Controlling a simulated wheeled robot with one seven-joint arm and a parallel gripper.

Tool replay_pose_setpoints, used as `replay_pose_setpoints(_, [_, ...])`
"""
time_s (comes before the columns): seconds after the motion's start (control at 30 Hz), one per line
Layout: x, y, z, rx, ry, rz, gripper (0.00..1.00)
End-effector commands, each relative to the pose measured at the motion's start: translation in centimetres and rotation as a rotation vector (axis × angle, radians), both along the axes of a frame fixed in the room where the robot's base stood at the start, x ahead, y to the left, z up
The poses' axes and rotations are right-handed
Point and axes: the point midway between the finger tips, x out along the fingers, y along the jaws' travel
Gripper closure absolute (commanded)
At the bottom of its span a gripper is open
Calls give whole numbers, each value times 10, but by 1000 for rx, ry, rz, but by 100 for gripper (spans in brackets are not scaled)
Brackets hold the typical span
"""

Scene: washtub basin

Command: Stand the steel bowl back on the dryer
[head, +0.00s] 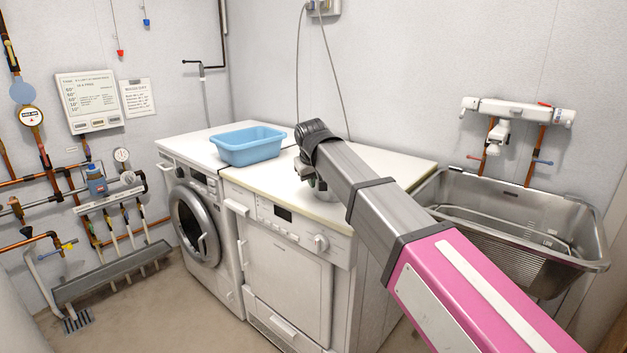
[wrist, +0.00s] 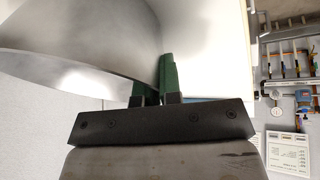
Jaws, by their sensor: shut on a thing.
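The steel bowl (wrist: 75,40) fills the upper left of the wrist view, its rim side between the green fingers of my gripper (wrist: 158,88). My gripper is shut on the bowl's wall near the rim. In the head view my arm hides the gripper and nearly all of the bowl, over the white top of the square-doored machine (head: 250,186), which looks like the dryer. I cannot tell whether the bowl touches that top or how it is tilted.
A steel sink (head: 590,240) with a wall tap (head: 517,112) is at the right. Pipes line the left wall. The machine top's front left is clear.

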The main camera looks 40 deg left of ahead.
Motion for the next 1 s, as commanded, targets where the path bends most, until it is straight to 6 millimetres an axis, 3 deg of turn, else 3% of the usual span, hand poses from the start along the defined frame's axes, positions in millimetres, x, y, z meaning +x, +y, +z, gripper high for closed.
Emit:
replay_pose_setpoints(0.03, [0,0,0,0,0,0,85])
replay_pose_setpoints(0.1, [0,0,0,0,0,0,69])
replay_pose_setpoints(0.53, [-3,-2,10,1,0,0,69])
replay_pose_setpoints(1.0, [-30,-21,84,2,-1,0,69])
